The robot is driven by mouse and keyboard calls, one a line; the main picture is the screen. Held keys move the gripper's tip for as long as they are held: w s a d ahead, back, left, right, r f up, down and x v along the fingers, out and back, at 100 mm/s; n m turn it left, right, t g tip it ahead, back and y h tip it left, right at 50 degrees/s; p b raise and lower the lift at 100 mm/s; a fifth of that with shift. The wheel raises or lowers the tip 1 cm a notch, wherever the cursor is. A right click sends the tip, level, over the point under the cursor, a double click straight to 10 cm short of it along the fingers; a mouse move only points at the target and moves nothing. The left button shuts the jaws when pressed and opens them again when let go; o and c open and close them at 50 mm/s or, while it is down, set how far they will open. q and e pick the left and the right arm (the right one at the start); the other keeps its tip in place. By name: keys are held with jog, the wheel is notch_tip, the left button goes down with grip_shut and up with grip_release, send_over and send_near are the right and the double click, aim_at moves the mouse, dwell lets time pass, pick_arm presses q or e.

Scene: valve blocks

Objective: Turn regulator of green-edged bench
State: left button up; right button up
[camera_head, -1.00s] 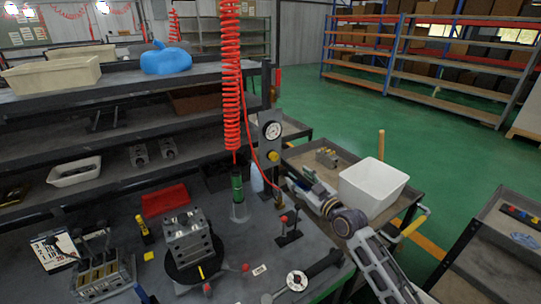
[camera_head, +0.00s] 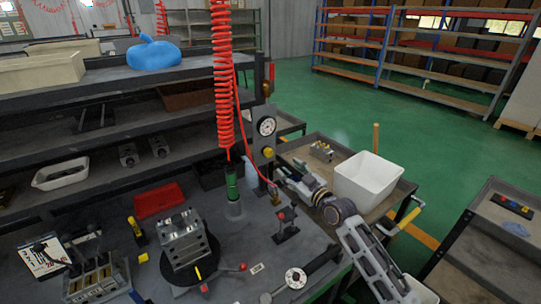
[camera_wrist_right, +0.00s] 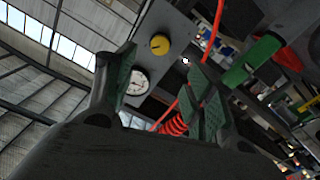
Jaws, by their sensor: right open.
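The regulator is a grey panel (camera_head: 257,150) with a round white gauge (camera_head: 266,126) and a yellow knob (camera_head: 268,153). In the right wrist view the knob (camera_wrist_right: 159,44) and the gauge (camera_wrist_right: 135,83) show between the fingers, beyond the tips. My right gripper (camera_head: 280,173) is just below and right of the knob, apart from it. In the wrist view this gripper (camera_wrist_right: 163,66) is open and empty, with green finger pads. My left gripper is not in view.
A green-topped cylinder (camera_head: 232,190) stands close by. A cart with a white bin (camera_head: 368,177) is at the right. A block on a round turntable (camera_head: 185,240) is in front.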

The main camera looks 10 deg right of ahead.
aim_at(270, 154)
jog(key=shift+x, duration=3.95)
jog(key=shift+w+a, duration=0.2)
jog(key=shift+w, duration=0.1)
jog(key=shift+w+a+p, duration=0.25)
jog(key=shift+w+p, duration=0.05)
jog(key=shift+w, duration=0.35)
jog(key=shift+x, duration=1.5)
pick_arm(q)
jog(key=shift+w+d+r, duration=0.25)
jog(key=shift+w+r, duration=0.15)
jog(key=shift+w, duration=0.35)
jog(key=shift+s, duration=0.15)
